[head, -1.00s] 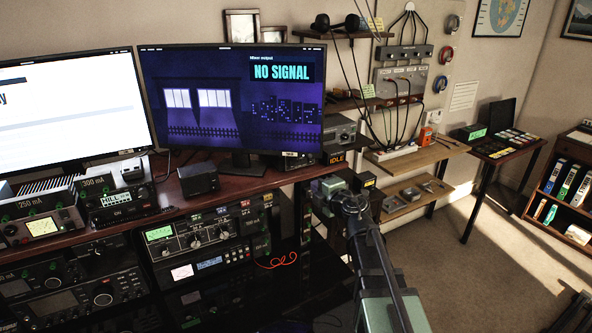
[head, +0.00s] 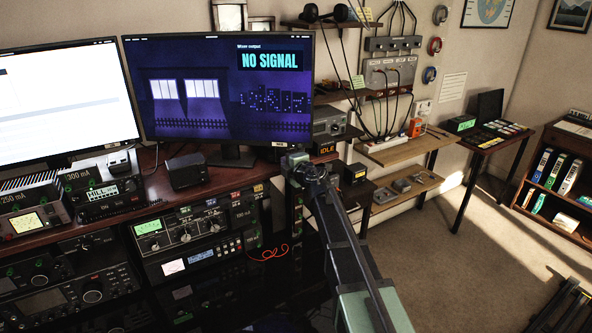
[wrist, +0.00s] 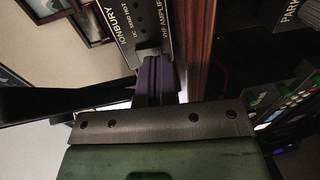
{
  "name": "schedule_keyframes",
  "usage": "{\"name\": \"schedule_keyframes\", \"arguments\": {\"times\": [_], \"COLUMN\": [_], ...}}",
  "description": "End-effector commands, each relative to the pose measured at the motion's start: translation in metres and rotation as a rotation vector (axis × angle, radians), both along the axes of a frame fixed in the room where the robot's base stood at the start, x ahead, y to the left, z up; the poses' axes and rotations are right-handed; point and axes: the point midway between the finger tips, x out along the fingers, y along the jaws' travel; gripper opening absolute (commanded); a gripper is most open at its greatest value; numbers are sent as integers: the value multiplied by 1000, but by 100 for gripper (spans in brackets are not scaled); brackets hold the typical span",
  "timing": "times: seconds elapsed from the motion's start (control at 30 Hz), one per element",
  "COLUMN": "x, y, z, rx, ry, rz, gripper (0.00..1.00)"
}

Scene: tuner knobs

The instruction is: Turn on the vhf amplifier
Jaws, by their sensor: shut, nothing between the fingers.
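The VHF amplifier (wrist: 143,22) shows in the wrist view as a dark panel at the top, turned sideways, with white lettering that reads "IONBURY" and "VHF AMPLIFIER". My gripper (wrist: 152,55) is shut and empty, its dark fingers pointing at the lower end of this panel. A small protruding part lies right at the fingertips; I cannot tell whether they touch it. In the head view my gripper (head: 293,160) is at the desk's right end, below the monitor's lower right corner. The amplifier's front cannot be made out there.
The monitor (head: 225,90) reading "NO SIGNAL" stands close left of my gripper. The wooden desk (head: 215,182) has a reddish edge, also beside the fingers in the wrist view (wrist: 195,45). An "IDLE" display (head: 327,148) is close right. Open floor lies to the right.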

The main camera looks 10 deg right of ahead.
Motion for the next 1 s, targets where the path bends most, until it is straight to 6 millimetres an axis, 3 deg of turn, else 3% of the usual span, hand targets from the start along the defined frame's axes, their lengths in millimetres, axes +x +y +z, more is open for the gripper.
{"name": "schedule_keyframes", "arguments": {"times": [0.1,0.57,0.83,1.0], "x": [11,19,16,-1], "y": [3,6,5,1], "z": [-2,-5,-4,-6], "rx": [0,0,0,0], "ry": [0,0,0,-1], "rz": [0,1,0,1], "gripper": [0,0,0,0]}}
